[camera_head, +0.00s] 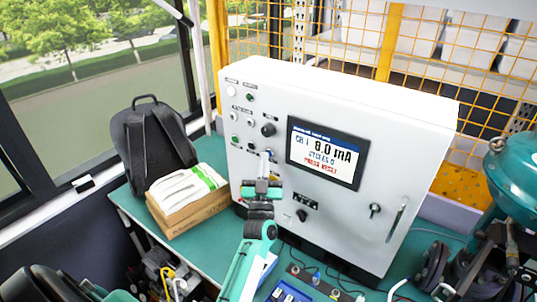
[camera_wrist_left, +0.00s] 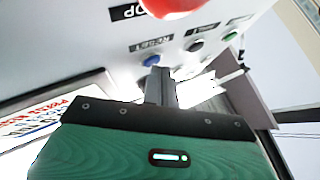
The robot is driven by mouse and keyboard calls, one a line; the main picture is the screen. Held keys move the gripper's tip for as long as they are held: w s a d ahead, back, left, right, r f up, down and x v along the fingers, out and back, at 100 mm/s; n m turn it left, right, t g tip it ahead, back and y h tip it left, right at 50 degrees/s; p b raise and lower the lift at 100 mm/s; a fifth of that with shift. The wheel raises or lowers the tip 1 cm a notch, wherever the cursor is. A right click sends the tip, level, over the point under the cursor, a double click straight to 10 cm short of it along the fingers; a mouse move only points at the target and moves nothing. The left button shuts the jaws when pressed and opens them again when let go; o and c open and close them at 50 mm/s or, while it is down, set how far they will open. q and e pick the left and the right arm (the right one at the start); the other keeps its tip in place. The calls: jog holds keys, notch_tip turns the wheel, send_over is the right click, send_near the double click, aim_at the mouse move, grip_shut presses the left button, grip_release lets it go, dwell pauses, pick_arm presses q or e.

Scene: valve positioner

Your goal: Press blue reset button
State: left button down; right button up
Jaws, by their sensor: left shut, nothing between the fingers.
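The white control cabinet (camera_head: 260,85) stands on the green bench, with buttons on its left front and a lit screen (camera_head: 326,153) reading "8.0 mA" and a red line, "PRESS RESET". The blue button (camera_wrist_left: 151,60), beside a "RESET" label, shows in the left wrist view; in the head view my gripper largely hides it. My left gripper (camera_head: 265,157) is shut and empty, in front of the button panel. In the left wrist view its fingertips (camera_wrist_left: 158,70) overlap the lower edge of the blue button; I cannot tell whether they touch. My right gripper is not in view.
A red button (camera_wrist_left: 170,6) sits near the blue one, with a black button (camera_wrist_left: 193,45) and a green one (camera_wrist_left: 229,37) alongside. A cardboard box (camera_head: 190,212) and backpack (camera_head: 157,145) stand left of the cabinet. A teal valve body (camera_head: 515,185) is at right.

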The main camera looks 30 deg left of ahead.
pick_arm(q)
jog(key=shift+w, duration=0.2)
jog(key=shift+s, duration=0.1)
dwell(0.4)
jog(key=shift+s+p, duration=0.3)
jog(key=shift+s, duration=0.4)
jog(key=s, duration=0.1)
jog(key=s+p, duration=0.1)
jog(key=s, duration=0.3)
jog(key=shift+a+p, duration=0.25)
jog(key=shift+p, duration=0.05)
dwell(0.4)
